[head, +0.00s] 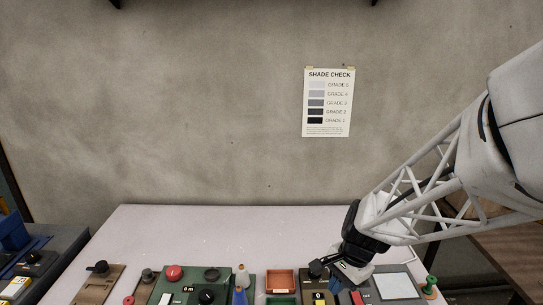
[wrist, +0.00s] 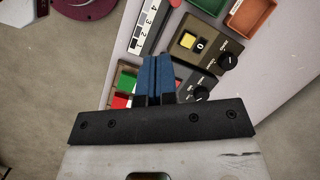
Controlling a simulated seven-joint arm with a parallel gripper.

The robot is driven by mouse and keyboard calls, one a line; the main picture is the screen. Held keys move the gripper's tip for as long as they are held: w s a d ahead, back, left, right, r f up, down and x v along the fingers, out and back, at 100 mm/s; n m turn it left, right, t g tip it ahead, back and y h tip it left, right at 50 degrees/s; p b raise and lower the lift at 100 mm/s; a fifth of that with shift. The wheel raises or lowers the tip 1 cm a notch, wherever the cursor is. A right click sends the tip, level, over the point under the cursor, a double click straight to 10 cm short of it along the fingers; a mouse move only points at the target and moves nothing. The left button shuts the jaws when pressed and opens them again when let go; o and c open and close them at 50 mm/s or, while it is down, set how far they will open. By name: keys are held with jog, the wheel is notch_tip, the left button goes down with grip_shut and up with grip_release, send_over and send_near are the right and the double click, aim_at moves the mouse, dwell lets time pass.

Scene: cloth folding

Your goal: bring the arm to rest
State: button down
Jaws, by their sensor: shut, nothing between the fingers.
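My gripper (head: 337,276) is at the lower right of the head view, at the end of my white lattice arm. It is above the front part of the pale table (head: 200,228), over a row of control boxes. In the wrist view my gripper (wrist: 155,60) shows two blue fingers shut against each other with nothing between them. Whether the fingertips touch anything below cannot be told. No cloth shows in either view.
Along the front edge stand a red button (head: 174,272), a blue bottle (head: 240,285), an orange tray (head: 281,279), a pale square panel (head: 396,285) and a green peg (head: 430,283). The table's back is clear. A shade chart (head: 328,102) hangs on the wall.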

jog(key=s+d+r+n+t+h, duration=0.3)
jog(key=s+r+n, duration=0.7)
jog(key=s+r, duration=0.4)
jog(key=shift+s+r, duration=0.25)
jog(key=shift+s, duration=0.25)
dwell(1.7)
